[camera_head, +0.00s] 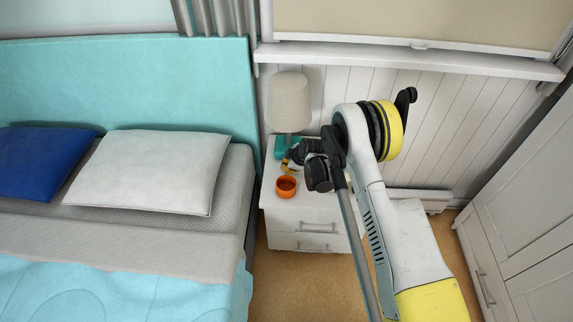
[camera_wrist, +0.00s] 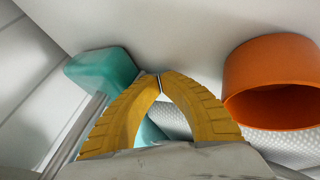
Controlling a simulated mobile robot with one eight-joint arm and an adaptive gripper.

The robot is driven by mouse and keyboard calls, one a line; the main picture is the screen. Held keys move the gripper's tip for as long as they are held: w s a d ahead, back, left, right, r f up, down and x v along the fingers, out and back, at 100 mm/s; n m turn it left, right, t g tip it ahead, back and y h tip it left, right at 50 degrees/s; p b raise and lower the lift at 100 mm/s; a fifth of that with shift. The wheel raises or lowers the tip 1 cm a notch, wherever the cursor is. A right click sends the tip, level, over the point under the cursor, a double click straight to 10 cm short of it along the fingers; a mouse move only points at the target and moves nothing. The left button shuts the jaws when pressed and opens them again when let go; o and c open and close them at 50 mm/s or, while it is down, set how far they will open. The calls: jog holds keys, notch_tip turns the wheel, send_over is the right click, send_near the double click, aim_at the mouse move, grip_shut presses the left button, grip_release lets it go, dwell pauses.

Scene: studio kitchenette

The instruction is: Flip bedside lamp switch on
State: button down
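The bedside lamp has a pale textured shade (camera_head: 289,102) and a teal base (camera_head: 281,146), and stands upright at the back of the white nightstand (camera_head: 285,223). My gripper (camera_head: 286,165) is low over the nightstand, close in front of the lamp base. In the wrist view its yellow fingers (camera_wrist: 160,79) meet at the tips with nothing seen between them. A teal part of the lamp (camera_wrist: 105,69) shows left of the fingertips, and more teal shows behind the fingers. I cannot tell whether they touch it. I cannot make out the lamp switch in either view.
An orange cup (camera_head: 286,187) stands near the nightstand's front edge; in the wrist view the cup (camera_wrist: 272,82) is close to the right of the fingers. The bed with a white pillow (camera_head: 153,171) is on the left. A panelled wall and sill (camera_head: 410,59) are behind.

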jog(key=shift+w+f, duration=0.3)
jog(key=shift+w, duration=0.1)
jog(key=shift+w+d, duration=0.1)
dwell(1.1)
jog(key=shift+r, duration=0.8)
